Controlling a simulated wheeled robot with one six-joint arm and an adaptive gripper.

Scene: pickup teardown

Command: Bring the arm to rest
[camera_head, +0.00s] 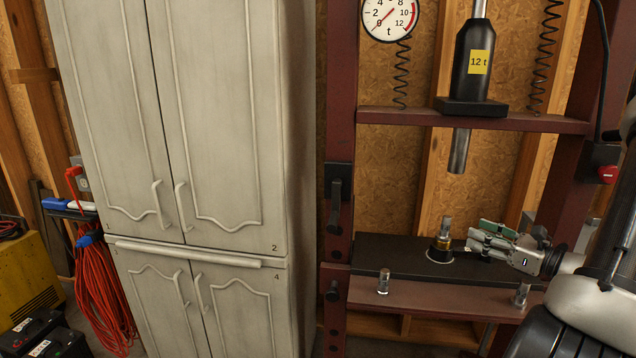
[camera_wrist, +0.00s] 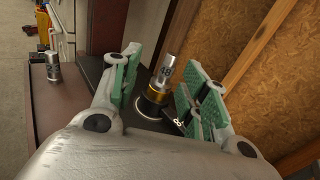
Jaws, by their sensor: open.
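My gripper (camera_head: 484,236) is at the right of the head view, over the dark plate of the red press. In the wrist view my gripper (camera_wrist: 164,92) has its two green-padded fingers spread wide apart. A part with a brass-coloured ring, a dark base and a silver pin (camera_head: 441,240) stands upright on the plate. It also shows in the wrist view (camera_wrist: 159,90), between and beyond the fingers. I cannot tell whether a finger touches it. The gripper holds nothing that I can see.
The press frame (camera_head: 340,150) surrounds the arm, with a black 12 t cylinder (camera_head: 474,62) and its ram (camera_head: 460,150) above. Small silver pins (camera_head: 384,281) and (camera_head: 521,295) stand along the front beam. A grey cabinet (camera_head: 200,130) stands left. A red button (camera_head: 607,174) is on the right post.

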